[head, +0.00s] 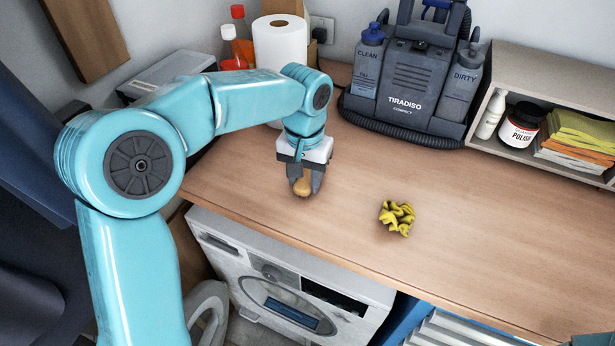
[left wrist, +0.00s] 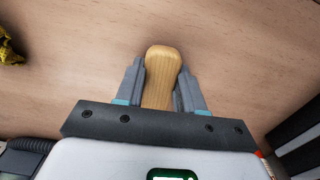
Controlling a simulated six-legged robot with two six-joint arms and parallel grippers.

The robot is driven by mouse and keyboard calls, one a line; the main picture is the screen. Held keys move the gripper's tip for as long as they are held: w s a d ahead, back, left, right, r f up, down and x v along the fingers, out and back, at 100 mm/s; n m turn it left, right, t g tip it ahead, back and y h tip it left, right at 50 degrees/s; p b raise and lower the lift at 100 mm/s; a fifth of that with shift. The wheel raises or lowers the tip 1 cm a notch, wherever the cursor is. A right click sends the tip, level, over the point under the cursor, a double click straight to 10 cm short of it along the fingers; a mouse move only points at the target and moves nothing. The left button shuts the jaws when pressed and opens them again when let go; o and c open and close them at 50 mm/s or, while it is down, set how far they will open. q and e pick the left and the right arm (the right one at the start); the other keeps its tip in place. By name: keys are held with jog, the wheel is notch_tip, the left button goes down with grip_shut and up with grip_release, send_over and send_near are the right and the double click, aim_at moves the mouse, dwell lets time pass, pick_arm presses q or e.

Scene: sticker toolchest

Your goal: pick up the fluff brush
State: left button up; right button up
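The fluff brush shows only as a light wooden, rounded handle (left wrist: 161,75), between my left gripper's fingers. In the head view a small tan part of it (head: 302,188) shows at the fingertips. My left gripper (head: 305,184) points down over the wooden worktop, left of the yellow cloth. In the left wrist view both grey fingers (left wrist: 160,88) lie close against the sides of the handle, with no clear gap. The rest of the brush is hidden by the gripper. My right gripper is out of view.
A crumpled yellow cloth (head: 397,217) lies on the worktop (head: 480,240). An open shelf (head: 560,75) is at right. The front edge is above a white washing machine (head: 290,290).

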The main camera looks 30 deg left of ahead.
aim_at(305, 179)
pick_arm(q)
jog(key=shift+c, duration=0.5)
jog(key=shift+w+r, duration=0.1)
jog(key=shift+r, duration=0.45)
notch_tip(305, 179, up, 19)
jog(key=p, duration=0.3)
jog(key=shift+f, duration=0.1)
